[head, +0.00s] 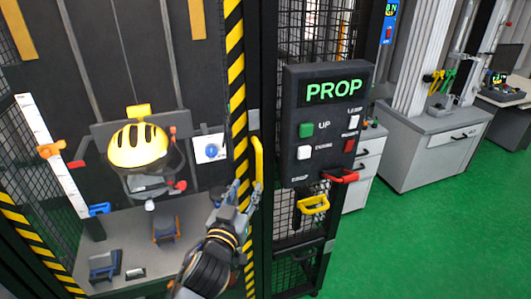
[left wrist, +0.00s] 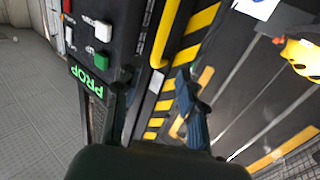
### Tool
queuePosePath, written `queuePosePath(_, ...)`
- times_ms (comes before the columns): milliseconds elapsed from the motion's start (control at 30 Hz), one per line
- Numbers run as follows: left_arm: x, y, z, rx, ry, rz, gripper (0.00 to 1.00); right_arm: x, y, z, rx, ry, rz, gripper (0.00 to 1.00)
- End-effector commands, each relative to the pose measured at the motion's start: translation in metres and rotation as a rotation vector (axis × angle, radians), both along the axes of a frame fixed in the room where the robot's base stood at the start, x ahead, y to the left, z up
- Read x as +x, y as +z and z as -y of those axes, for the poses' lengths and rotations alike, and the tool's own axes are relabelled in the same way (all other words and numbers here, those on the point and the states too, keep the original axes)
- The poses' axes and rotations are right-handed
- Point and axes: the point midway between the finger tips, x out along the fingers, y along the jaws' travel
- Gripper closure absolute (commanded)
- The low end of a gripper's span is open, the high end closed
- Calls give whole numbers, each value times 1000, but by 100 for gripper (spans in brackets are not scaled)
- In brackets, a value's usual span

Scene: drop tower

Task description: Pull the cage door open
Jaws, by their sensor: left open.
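The cage (head: 75,55) fills the left of the head view. Its right edge carries a yellow-and-black striped strip (head: 236,80). A vertical yellow handle (head: 258,160) is beside the strip; it also shows in the left wrist view (left wrist: 165,35). My left gripper (head: 246,190) is open and empty at the handle's lower end. In the left wrist view the handle lies ahead of the fingers, roughly between them; I see no clear contact. I cannot tell whether the door is fully shut. My right gripper is not in view.
A dark control panel (head: 323,125) reading "PROP" stands close to the handle's right, with a red handle (head: 341,177) and a yellow handle (head: 313,205) below. Inside the cage is a yellow helmet (head: 138,147). Green floor (head: 440,235) is clear at the right.

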Motion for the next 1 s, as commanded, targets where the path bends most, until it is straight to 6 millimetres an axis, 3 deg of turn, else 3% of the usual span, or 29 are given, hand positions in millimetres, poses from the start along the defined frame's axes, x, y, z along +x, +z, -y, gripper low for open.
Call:
queuePosePath(300,58,2,17,2,1,-2,60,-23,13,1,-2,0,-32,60)
queuePosePath(600,107,0,30,2,1,-3,60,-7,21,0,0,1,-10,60)
queuePosePath(800,123,-1,34,2,1,-2,60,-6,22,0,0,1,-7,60)
queuePosePath(1000,126,-1,36,0,-1,-2,60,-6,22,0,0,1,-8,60)
